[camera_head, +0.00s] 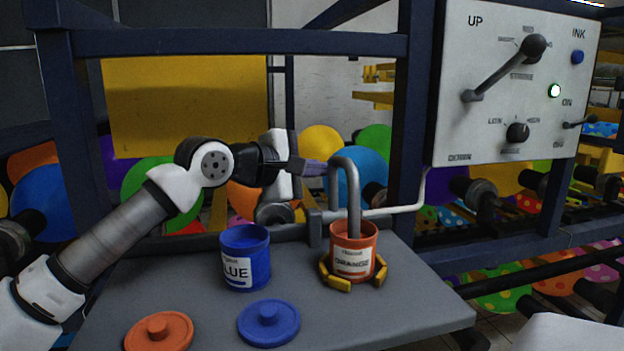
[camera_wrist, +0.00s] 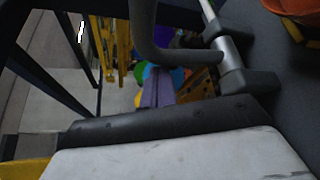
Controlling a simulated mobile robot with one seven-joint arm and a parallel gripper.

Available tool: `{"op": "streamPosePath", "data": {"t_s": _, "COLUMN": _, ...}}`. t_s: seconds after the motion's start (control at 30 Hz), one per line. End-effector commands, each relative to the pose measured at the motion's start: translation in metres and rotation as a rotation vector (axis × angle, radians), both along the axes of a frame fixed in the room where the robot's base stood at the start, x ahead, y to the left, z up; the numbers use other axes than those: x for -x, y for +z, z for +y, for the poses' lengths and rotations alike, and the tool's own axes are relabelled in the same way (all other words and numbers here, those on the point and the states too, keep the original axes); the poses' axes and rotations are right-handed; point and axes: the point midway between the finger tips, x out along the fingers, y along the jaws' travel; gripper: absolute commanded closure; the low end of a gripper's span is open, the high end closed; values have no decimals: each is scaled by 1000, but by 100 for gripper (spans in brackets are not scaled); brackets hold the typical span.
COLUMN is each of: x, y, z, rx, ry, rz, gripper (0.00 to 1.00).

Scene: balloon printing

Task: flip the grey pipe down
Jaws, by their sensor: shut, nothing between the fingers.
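The grey pipe (camera_head: 353,190) is a bent tube. In the head view it arches up and over, and one end points down into the open orange ink can (camera_head: 366,262). The lower tip is hidden inside the can. In the wrist view the pipe (camera_wrist: 145,38) curves close in front of the fingers. My gripper (camera_head: 318,168) is shut and empty, just left of the pipe's upper bend. I cannot tell whether it touches the pipe. Its purplish fingers also show in the wrist view (camera_wrist: 158,92).
The orange can stands between yellow holders (camera_head: 335,282) on the grey table (camera_head: 420,300). An open blue can (camera_head: 240,270), a blue lid (camera_head: 268,322) and an orange lid (camera_head: 158,333) are to its left. A control panel (camera_head: 475,125) hangs at upper right. Dark frame bars (camera_head: 230,44) stand behind.

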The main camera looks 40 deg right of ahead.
Motion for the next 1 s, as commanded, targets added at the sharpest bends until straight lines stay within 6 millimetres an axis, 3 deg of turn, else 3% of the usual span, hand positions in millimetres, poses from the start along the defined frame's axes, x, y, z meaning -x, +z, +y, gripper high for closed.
{"op": "streamPosePath", "data": {"t_s": 0.33, "x": 12, "y": -1, "z": 6, "rx": 54, "ry": -2, "rz": -87, "gripper": 100}}
{"op": "streamPosePath", "data": {"t_s": 1.0, "x": 14, "y": 3, "z": 8, "rx": 69, "ry": -3, "rz": -111, "gripper": 100}}
